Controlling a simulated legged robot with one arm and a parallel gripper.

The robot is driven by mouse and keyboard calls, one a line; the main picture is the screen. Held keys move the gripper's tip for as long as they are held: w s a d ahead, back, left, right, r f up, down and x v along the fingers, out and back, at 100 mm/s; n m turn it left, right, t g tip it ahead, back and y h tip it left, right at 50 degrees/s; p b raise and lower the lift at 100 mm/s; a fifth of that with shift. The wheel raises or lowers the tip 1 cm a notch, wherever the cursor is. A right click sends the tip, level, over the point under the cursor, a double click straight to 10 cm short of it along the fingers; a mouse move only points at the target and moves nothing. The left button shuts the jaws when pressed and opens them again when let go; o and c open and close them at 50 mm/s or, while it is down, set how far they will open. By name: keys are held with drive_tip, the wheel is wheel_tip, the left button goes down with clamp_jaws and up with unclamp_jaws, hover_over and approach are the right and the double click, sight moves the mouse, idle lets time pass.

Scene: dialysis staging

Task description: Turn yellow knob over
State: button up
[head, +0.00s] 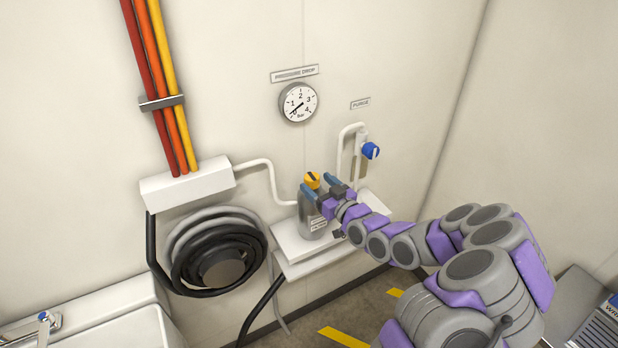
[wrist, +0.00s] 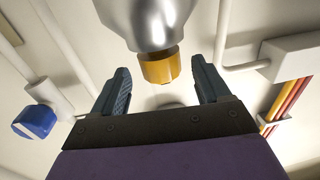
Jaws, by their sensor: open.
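The yellow knob (head: 312,180) sits on top of a grey metal canister (head: 306,218) on a white wall shelf. A dark line shows across the knob's top in the head view. In the wrist view, the yellow knob (wrist: 160,68) is at the end of the shiny canister (wrist: 150,22). My gripper (head: 324,190) is open at the canister's upper right. In the wrist view, the fingers of my gripper (wrist: 160,82) stand to either side of the knob, with a visible gap on each side. I cannot tell the depth between fingertips and knob exactly.
A blue knob (head: 370,150) on a white pipe is right of the canister, under the PURGE label (head: 360,104). A round gauge (head: 298,102) hangs above. A coiled black hose (head: 218,250) and white box (head: 186,186) are left. The right wall is bare.

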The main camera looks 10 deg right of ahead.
sight(309, 176)
drive_tip(key=shift+b+x, duration=0.35)
drive_tip(key=shift+x, duration=2.2)
drive_tip(key=c, duration=0.9)
